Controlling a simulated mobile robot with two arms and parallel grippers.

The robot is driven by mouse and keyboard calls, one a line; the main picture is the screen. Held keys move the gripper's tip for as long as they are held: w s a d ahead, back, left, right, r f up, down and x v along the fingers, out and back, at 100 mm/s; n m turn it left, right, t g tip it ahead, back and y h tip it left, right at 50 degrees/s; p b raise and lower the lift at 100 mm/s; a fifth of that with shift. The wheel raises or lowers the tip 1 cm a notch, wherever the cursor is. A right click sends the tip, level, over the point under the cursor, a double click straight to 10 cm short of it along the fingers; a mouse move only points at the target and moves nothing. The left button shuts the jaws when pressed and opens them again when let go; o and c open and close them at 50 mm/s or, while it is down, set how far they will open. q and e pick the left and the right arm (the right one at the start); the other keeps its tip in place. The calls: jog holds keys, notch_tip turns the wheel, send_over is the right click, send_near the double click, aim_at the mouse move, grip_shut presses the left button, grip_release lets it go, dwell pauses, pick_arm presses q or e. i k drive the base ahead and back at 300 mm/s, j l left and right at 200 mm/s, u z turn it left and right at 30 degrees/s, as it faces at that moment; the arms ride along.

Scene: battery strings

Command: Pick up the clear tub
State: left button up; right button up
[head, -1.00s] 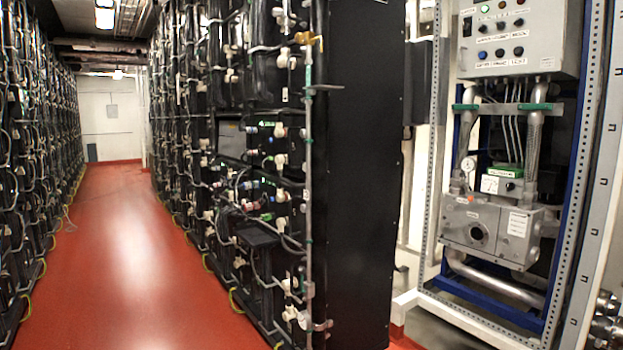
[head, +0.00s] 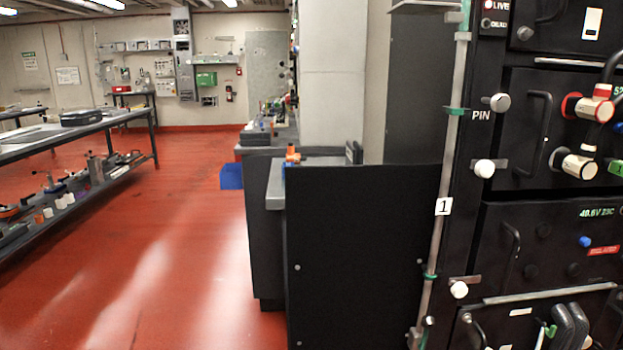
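I cannot make out a clear tub in the head view. Small items on the far counter and on the bench's lower shelf are too small to tell apart. Neither of my grippers is in view.
A black battery rack (head: 540,190) stands close on the right, with a black panel (head: 360,260) beside it. Grey counters (head: 262,205) run behind the panel. A blue bin (head: 231,176) is on the floor by them. A long bench (head: 60,133) stands at left. The red floor (head: 180,240) between is clear.

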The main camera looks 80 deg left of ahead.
aim_at(283, 165)
jog(key=u, duration=2.6)
